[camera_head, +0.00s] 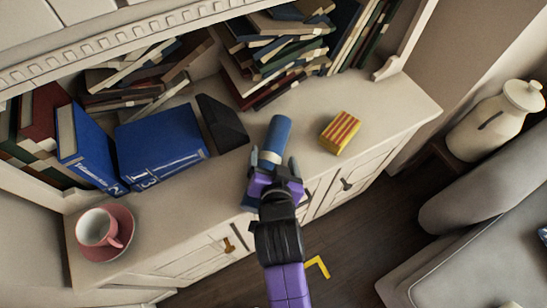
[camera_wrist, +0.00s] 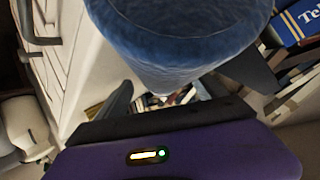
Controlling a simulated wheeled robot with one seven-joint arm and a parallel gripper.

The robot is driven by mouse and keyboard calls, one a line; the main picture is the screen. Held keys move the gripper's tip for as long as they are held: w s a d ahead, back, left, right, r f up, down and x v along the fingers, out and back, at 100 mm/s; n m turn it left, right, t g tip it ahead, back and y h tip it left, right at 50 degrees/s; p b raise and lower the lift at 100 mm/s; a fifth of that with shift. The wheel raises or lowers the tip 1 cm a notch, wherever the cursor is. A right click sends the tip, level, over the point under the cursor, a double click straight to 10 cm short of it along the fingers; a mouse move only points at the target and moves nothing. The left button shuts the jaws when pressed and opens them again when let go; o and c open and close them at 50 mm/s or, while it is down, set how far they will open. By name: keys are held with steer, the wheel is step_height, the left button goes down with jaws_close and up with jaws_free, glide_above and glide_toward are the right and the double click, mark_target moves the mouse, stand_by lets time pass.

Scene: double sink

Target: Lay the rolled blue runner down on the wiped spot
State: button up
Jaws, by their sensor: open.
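The rolled blue runner (camera_head: 279,132) is on the cream cabinet top, with a pale band near its end by my gripper. My gripper (camera_head: 272,166) is open at that near end, its fingers on either side of the roll. In the wrist view the runner (camera_wrist: 180,45) fills the upper middle, just beyond the open fingers; whether they touch it I cannot tell. A small blue patch shows just left of my gripper in the head view; what it belongs to is unclear. I cannot make out a wiped spot.
A red-and-yellow striped block (camera_head: 341,132) lies right of the runner. A dark wedge (camera_head: 222,124) and a large blue book (camera_head: 160,143) stand to its left. A pink cup (camera_head: 97,227) on a saucer (camera_head: 124,216) is at the far left. Piled books line the back. The cabinet top (camera_head: 395,105) is clear at right.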

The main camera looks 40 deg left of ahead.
steer(key=shift+r, duration=0.15)
steer(key=v, duration=1.2)
steer(key=s+d+f+m+t+h, duration=0.1)
steer(key=s+d+f+t+h, duration=0.1)
steer(key=d, duration=0.9)
steer(key=s+d+f+m+t+h, duration=0.1)
steer(key=s+d, duration=0.1)
steer(key=d, duration=0.9)
steer(key=s+d+r+m+t+h, duration=0.2)
steer(key=s+d+r+h, duration=0.3)
steer(key=s+d, duration=0.6)
step_height(320, 180, up, 2)
steer(key=shift+d+r+t, duration=0.1)
steer(key=shift+d+t, duration=0.3)
steer(key=shift+d, duration=0.7)
